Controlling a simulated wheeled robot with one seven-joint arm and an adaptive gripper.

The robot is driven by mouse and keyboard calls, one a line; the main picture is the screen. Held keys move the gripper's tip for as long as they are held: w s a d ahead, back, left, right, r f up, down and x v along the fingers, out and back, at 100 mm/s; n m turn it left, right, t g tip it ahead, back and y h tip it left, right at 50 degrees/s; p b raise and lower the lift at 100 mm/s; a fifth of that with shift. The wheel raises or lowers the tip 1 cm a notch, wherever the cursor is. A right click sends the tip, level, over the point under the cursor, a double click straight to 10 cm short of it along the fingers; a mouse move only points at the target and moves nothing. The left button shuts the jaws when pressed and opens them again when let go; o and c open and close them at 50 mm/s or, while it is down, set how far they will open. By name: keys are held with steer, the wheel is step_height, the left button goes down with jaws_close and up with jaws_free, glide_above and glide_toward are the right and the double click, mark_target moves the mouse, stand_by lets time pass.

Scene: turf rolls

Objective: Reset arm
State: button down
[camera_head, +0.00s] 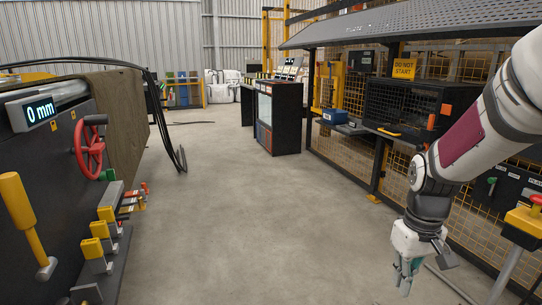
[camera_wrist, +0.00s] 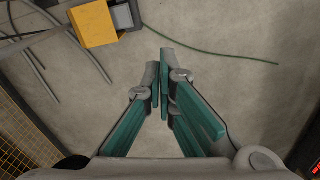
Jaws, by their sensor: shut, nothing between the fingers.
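My arm comes in from the right side of the head view and hangs downward. My gripper (camera_head: 404,276) is at its lower end, pointing at the floor, near the yellow mesh fence. In the wrist view my gripper (camera_wrist: 164,75) has its teal fingers drawn together at the tips, with nothing between them. Bare concrete floor (camera_wrist: 235,110) shows beneath and around the fingers.
A yellow box with a red button (camera_head: 527,222) stands on a post at the right. A machine with a red handwheel (camera_head: 90,148) and a yellow lever (camera_head: 22,215) fills the left. A black cabinet (camera_head: 285,122) stands farther back. The middle floor is clear.

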steer(key=s+a+r+m, duration=0.1)
steer(key=s+a+r, duration=0.2)
steer(key=s+r, duration=0.3)
steer(key=s+a+r, duration=0.3)
steer(key=s+r, duration=0.1)
steer(key=s, duration=0.3)
steer(key=s+a+r, duration=0.1)
steer(key=s+a, duration=0.1)
steer(key=s, duration=1.2)
step_height(320, 180, up, 30)
steer(key=t+p, duration=0.4)
steer(key=p, duration=2.4)
steer(key=shift+s+m, duration=0.3)
steer(key=shift+m, duration=0.1)
steer(key=shift+d, duration=0.1)
